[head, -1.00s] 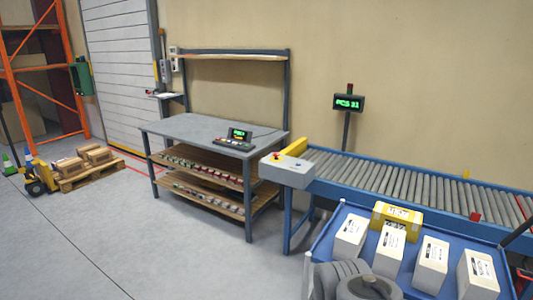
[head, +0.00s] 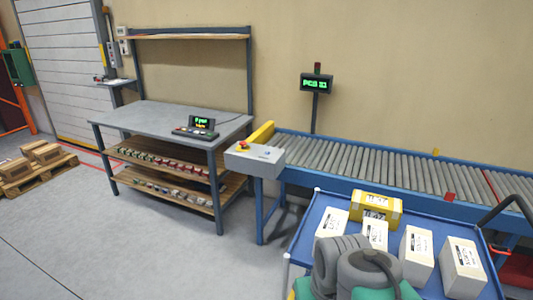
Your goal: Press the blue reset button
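A grey control box (head: 254,160) is mounted at the left end of the roller conveyor. A red knob on a yellow base (head: 243,147) is on its top. A small bluish spot on the top right of the box may be the blue reset button (head: 266,154), but it is too small to tell clearly. My gripper is not in view.
A blue cart (head: 304,222) with white cartons (head: 416,252) and a yellow box (head: 376,207) stands before the conveyor (head: 350,157). A workbench (head: 160,117) with a small display (head: 201,123) is left of it. A counter sign (head: 316,83) rises behind. Floor at left front is clear.

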